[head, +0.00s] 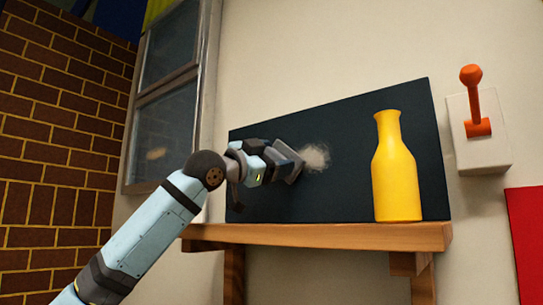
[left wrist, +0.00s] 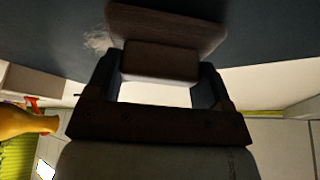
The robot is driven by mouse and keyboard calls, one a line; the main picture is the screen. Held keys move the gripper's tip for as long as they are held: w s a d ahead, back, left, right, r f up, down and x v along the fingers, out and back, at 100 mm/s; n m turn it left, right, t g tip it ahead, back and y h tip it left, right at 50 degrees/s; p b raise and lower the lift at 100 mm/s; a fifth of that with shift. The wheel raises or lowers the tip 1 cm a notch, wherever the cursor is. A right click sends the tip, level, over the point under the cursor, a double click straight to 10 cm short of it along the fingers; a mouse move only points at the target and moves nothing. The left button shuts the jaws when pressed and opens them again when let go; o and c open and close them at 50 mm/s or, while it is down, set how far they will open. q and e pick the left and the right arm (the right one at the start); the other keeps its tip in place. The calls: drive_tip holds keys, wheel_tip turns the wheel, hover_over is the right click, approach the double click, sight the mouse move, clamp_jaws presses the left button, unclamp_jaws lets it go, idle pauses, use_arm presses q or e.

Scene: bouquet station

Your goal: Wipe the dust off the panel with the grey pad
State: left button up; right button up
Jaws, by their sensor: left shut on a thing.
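The dark panel (head: 350,130) stands against the wall behind a wooden shelf. A pale patch of dust (head: 315,157) shows on it near the middle; part of the dust also shows in the left wrist view (left wrist: 97,42), beside the pad. My left gripper (head: 278,162) is shut on the grey pad (head: 291,163). In the left wrist view the pad's block (left wrist: 160,62) sits between the two fingers, with its wider plate (left wrist: 168,24) at or very close to the panel. The pad is just left of the dust in the head view. My right gripper is not in view.
A yellow bottle (head: 398,170) stands on the wooden shelf (head: 330,236), right of the dust and in front of the panel. A white box with an orange lever (head: 473,100) is on the wall at right. A window (head: 168,95) and brick wall (head: 60,120) are at left.

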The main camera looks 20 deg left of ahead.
use_arm(q)
drive_tip(key=shift+w, duration=0.2)
drive_tip(key=shift+s+d, duration=0.25)
drive_tip(key=shift+d, duration=0.4)
drive_tip(key=shift+s+d, duration=0.3)
drive_tip(key=shift+d, duration=0.3)
drive_tip(key=shift+s+d, duration=0.25)
drive_tip(key=shift+d, duration=0.4)
